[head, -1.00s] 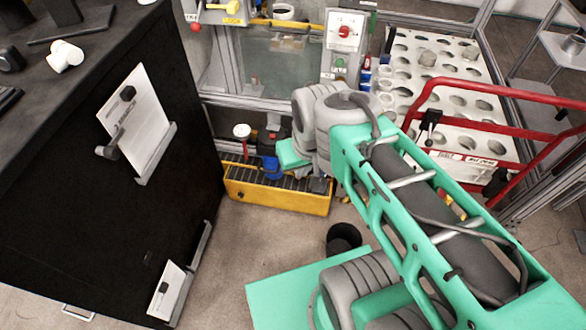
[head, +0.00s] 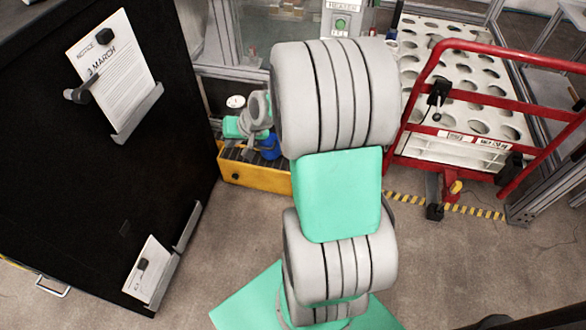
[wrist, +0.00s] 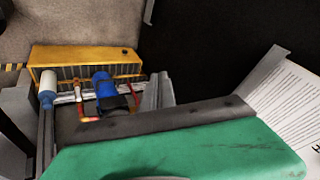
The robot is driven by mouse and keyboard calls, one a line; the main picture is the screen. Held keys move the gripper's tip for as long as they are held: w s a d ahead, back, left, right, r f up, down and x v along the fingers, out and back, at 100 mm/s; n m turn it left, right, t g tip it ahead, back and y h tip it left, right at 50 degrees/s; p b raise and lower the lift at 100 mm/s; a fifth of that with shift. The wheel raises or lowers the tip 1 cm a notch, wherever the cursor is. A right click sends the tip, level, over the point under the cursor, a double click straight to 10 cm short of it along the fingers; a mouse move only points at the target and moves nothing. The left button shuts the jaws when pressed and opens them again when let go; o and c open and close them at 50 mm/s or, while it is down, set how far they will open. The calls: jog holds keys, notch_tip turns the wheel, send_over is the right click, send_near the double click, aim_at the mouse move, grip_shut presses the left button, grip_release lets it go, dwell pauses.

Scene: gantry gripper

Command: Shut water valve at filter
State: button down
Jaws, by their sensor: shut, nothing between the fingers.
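The blue filter (head: 270,146) stands at the yellow tray, partly hidden behind my arm. In the wrist view the blue filter (wrist: 104,86) stands in front of the yellow tray, with white and orange-red pipework (wrist: 92,118) around it. I cannot tell which part is the valve handle. A white round top (head: 235,101) shows left of the filter in the head view. My gripper (head: 247,138) is shut and empty, close to the filter on its left in the head view. Its fingertips are small and partly hidden, so I cannot tell whether they touch anything.
A yellow tray (head: 252,180) with a slatted top sits on the floor. A black cabinet (head: 60,190) with paper holders stands close on the left. A red rail (head: 420,95) and white perforated rack (head: 480,75) stand right. The floor before the tray is clear.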

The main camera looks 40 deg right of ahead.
jog(key=w+d+f+m+t+b, duration=0.2)
jog(key=d+f+m+b, duration=0.35)
jog(key=f, duration=0.85)
jog(key=s+d+f+m+t+h+b, duration=0.2)
jog(key=s+d+f+m+h+b, duration=0.25)
jog(key=d+f, duration=0.6)
jog(key=s+d+f+m+t+h+b, duration=0.25)
jog(key=d+f+m+b, duration=0.35)
jog(key=d+f, duration=0.45)
jog(key=r+b+x, duration=0.2)
jog(key=x, duration=1.1)
jog(key=shift+w+d+m+b, duration=0.3)
jog(key=shift+w+d+m, duration=0.1)
jog(key=shift+w, duration=0.3)
